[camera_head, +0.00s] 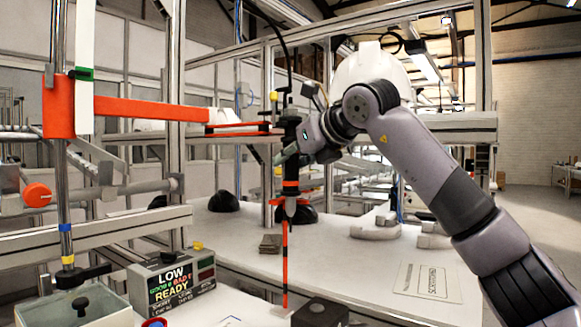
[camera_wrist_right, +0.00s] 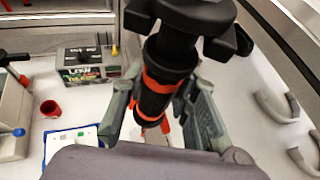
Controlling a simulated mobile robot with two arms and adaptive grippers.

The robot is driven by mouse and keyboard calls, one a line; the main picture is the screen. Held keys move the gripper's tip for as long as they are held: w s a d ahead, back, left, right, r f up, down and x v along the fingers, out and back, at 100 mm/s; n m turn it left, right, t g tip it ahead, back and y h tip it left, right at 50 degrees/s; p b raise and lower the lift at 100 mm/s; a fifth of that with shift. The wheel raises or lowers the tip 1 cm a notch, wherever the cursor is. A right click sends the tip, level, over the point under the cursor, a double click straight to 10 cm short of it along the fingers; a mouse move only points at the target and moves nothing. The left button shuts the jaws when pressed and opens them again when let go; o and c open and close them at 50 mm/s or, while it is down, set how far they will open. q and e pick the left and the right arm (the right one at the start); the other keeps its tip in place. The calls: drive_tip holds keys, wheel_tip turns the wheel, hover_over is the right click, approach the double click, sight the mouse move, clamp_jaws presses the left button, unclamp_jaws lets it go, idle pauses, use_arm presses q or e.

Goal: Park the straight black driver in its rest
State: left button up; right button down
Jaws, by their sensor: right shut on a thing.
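The straight black driver (camera_head: 291,175) hangs upright in the head view, with orange bands on its lower body. My right gripper (camera_head: 290,152) is shut around its body from the right. In the right wrist view the driver (camera_wrist_right: 170,55) runs between the two fingers of my right gripper (camera_wrist_right: 160,108), with its wide black end toward the camera. Below it in the head view is an orange forked piece (camera_head: 290,203) on a thin orange and black upright rod (camera_head: 285,265). I cannot tell whether the driver touches this fork. My left gripper is out of view.
An orange horizontal arm (camera_head: 150,108) reaches from a post at left to near the driver. A box with a READY sign (camera_head: 173,283) stands at the lower left. White curved pieces (camera_head: 375,228) and dark domes (camera_head: 224,201) lie on the bench (camera_head: 345,270), whose middle right is mostly clear.

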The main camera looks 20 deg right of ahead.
drive_tip(key=c, duration=1.2)
unclamp_jaws()
drive_tip(key=shift+o, duration=0.6)
drive_tip(key=shift+f, duration=0.1)
drive_tip(key=o, duration=0.7)
